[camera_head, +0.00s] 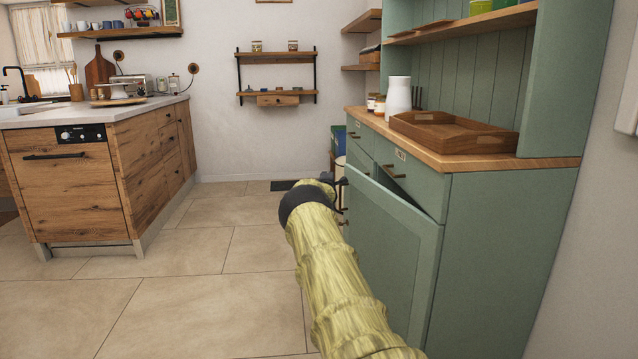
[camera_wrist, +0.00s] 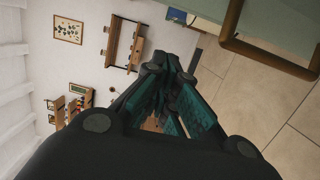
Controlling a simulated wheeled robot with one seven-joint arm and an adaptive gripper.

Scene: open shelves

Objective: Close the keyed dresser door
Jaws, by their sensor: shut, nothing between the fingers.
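The green dresser (camera_head: 500,240) with a wooden top stands at the right in the head view. Its lower door (camera_head: 395,255) is partly open, with a dark wedge-shaped gap between the door's top edge and the dresser front. The near edge of the door meets the cabinet; the far edge stands out. My gripper (camera_head: 341,190) is beside that far edge, partly hidden behind my arm; I cannot tell if it touches. In the wrist view my gripper (camera_wrist: 165,68) has its fingertips together and empty. A brown handle (camera_wrist: 270,62) on a green surface shows close by. No key is discernible.
A wooden tray (camera_head: 450,132), a white bottle (camera_head: 398,97) and jars stand on the dresser top. A drawer with a dark handle (camera_head: 394,172) is above the door. A wooden counter (camera_head: 75,190) stands at the left. The tiled floor (camera_head: 220,280) between is clear.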

